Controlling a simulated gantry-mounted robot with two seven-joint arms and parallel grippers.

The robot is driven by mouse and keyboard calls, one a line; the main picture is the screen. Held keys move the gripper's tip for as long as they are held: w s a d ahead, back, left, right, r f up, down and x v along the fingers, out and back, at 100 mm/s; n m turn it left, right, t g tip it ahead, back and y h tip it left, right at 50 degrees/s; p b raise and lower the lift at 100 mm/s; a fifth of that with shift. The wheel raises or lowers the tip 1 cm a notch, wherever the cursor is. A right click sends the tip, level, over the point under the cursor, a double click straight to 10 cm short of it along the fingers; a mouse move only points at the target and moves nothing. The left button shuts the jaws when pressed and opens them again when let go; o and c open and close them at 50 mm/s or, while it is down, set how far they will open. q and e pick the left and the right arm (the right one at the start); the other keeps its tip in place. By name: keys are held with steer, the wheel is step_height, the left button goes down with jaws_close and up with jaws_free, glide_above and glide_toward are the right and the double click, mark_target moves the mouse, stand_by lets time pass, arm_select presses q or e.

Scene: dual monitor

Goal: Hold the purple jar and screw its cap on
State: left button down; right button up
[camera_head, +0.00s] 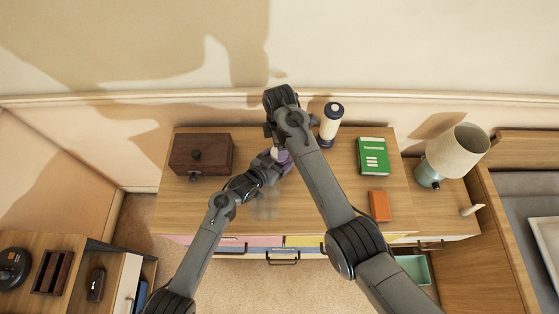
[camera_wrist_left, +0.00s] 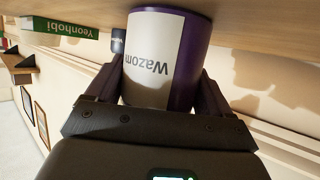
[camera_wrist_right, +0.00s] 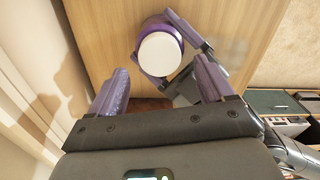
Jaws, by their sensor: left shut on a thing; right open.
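The purple jar (camera_wrist_left: 195,55) with a white "Wazom" label stands on the wooden desk top. In the head view the jar (camera_head: 285,160) is partly covered by my arms. My left gripper (camera_wrist_left: 163,85) is shut around the jar's sides from the front left. In the right wrist view a round white cap-like top (camera_wrist_right: 160,54) sits at the jar's upper end, inside a purple rim. I cannot tell how tightly it sits. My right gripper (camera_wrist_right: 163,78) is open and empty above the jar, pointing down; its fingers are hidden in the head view.
A dark wooden box (camera_head: 202,154) stands left on the desk (camera_head: 185,208). A cream cylinder with a dark top (camera_head: 331,122) stands close behind my right arm. A green book (camera_head: 372,157), an orange block (camera_head: 379,206) and a lamp (camera_head: 455,152) are to the right.

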steer(key=n, duration=0.2)
steer(key=shift+s+a+n, duration=0.1)
steer(key=shift+s+n, duration=0.2)
steer(key=shift+s, duration=0.05)
steer(key=shift+s+r+n, duration=0.1)
steer(key=shift+r+n, duration=0.4)
steer(key=shift+n, duration=0.6)
steer(key=shift+r+n, duration=0.6)
steer(key=shift+n, duration=0.2)
steer(key=shift+w+r, duration=0.5)
steer(key=shift+r, duration=0.15)
steer(key=shift+f, duration=0.1)
steer(key=shift+f, duration=3.9)
